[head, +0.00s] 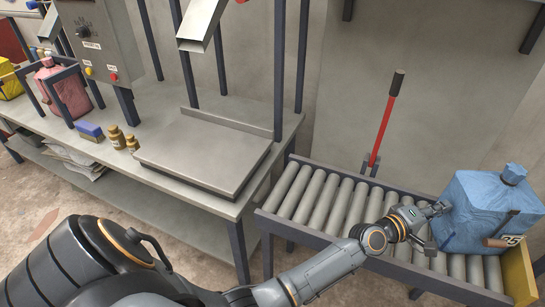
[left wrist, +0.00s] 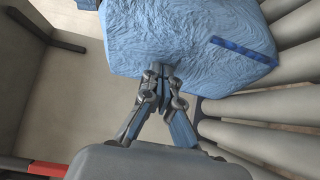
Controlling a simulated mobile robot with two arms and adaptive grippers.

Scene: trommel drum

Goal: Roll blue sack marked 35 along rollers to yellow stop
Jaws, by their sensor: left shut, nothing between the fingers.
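The blue sack (head: 487,212) stands upright on the rollers at the right end of the conveyor, its neck tied on top. A tag reading 35 (head: 506,241) shows low on its front. The yellow stop (head: 520,277) is at the conveyor's right end, right beside the sack; I cannot tell whether they touch. My left gripper (head: 441,208) is shut and empty, its fingertips against or very near the sack's left side. In the left wrist view the closed fingertips (left wrist: 160,70) meet the blue sack (left wrist: 190,35). My right gripper is not in view.
Bare rollers (head: 318,197) lie left of the sack. A red lever with a black grip (head: 382,123) rises behind the conveyor. A bench with a flat metal plate (head: 205,150), small bottles and a pink sack (head: 67,90) stands left.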

